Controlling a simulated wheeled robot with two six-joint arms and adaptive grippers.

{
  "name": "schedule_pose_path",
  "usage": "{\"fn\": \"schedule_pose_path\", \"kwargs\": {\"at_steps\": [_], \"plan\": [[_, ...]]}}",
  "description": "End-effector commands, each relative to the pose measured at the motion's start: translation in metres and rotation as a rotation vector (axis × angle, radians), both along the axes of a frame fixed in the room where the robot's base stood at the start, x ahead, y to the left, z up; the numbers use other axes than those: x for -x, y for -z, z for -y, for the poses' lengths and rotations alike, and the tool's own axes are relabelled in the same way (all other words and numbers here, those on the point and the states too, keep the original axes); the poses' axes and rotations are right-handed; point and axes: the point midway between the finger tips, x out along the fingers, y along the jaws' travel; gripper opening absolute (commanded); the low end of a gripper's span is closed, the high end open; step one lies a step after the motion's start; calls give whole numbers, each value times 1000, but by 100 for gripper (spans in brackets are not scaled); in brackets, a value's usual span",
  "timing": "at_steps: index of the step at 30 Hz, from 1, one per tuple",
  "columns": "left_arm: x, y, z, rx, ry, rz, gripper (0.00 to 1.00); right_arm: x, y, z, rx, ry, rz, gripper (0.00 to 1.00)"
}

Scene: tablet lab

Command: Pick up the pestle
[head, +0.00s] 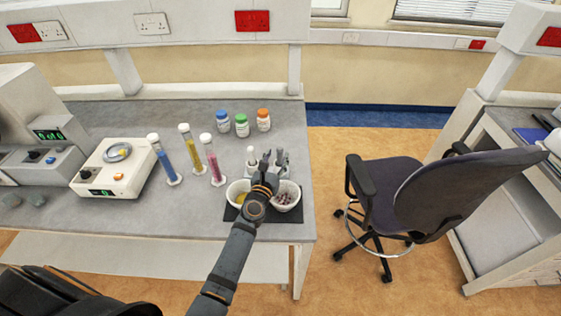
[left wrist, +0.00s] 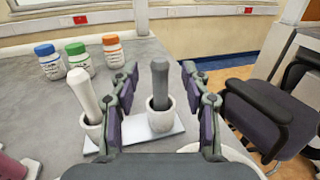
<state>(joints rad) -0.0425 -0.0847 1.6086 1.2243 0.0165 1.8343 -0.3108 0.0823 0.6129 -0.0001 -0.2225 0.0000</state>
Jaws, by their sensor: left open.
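Two pestles stand upright in small white cups on a pale holder (left wrist: 183,124). The white pestle (left wrist: 84,82) is at the left in the left wrist view, outside my fingers. The dark grey pestle (left wrist: 160,80) is between the fingers of my left gripper (left wrist: 160,76), with a gap on both sides. That gripper is open and empty. In the head view my left gripper (head: 269,163) reaches over two white mortars and partly hides the holder. The white pestle (head: 251,157) shows just left of it. My right gripper is not in view.
A left mortar (head: 232,201) with yellow contents and a right mortar (head: 297,197) with dark red pieces stand on a black mat (head: 290,218). Blue-, green- and orange-capped bottles (head: 242,125) stand behind. Tubes (head: 191,149) and a balance (head: 108,172) are left; a chair (head: 400,190) is right.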

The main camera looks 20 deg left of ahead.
Motion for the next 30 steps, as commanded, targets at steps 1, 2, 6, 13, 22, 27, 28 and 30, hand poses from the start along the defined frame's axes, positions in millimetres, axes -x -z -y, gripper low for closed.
{"fn": "schedule_pose_path", "kwargs": {"at_steps": [1,2,6,13,22,27,28,30], "plan": [[-3,1,0,-1,0,1,47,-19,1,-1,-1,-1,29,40],[-7,2,0,-1,0,2,47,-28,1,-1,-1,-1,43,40],[-32,10,-1,-2,1,2,47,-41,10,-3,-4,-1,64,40],[-52,7,-1,-1,1,1,47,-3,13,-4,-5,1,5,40],[-51,7,-1,-1,1,1,28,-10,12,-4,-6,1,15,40],[-51,7,-1,-1,1,1,5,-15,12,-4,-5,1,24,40],[-51,7,-1,-1,1,0,1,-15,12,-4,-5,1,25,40],[-51,8,-1,-2,1,0,0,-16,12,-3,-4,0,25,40]]}}
